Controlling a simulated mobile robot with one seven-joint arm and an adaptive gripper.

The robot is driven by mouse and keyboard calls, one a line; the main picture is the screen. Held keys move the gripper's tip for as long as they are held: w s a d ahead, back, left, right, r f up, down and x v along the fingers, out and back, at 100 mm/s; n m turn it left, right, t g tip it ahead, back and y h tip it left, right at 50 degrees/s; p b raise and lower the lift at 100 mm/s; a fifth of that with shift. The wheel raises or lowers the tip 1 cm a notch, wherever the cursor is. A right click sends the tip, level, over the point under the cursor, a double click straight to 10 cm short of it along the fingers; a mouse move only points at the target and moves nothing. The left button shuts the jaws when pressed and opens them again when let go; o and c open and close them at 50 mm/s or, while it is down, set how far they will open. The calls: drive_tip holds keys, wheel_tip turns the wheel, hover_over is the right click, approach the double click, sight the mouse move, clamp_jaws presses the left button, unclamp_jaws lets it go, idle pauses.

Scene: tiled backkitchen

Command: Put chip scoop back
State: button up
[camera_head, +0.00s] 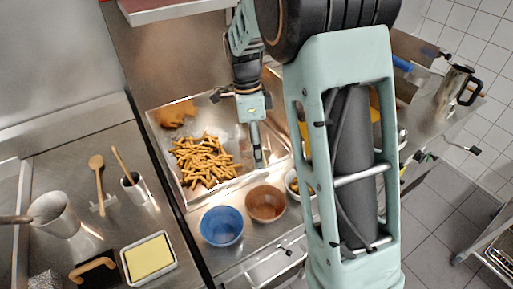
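My gripper (258,147) hangs over the right part of a steel tray (181,194), just right of a pile of chips (205,160). It is seen nearly edge-on, so I cannot tell whether its fingers are apart or hold anything. No chip scoop shows clearly in or beside it. A blue handle (402,64) with a metal part sits on the right-hand bench; I cannot tell whether this is the chip scoop. My own arm covers much of the middle right and hides part of the bench.
A blue bowl (222,226) and a brown bowl (266,203) stand in front of the tray. A steel jug (456,92) stands at the far right.

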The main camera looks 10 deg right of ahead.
drive_tip(key=shift+f, duration=0.4)
drive_tip(key=o, duration=1.7)
wheel_tip(320, 180, up, 13)
drive_tip(key=w+a, duration=0.1)
drive_tip(key=shift+w, duration=0.35)
drive_tip(key=shift+r, duration=0.1)
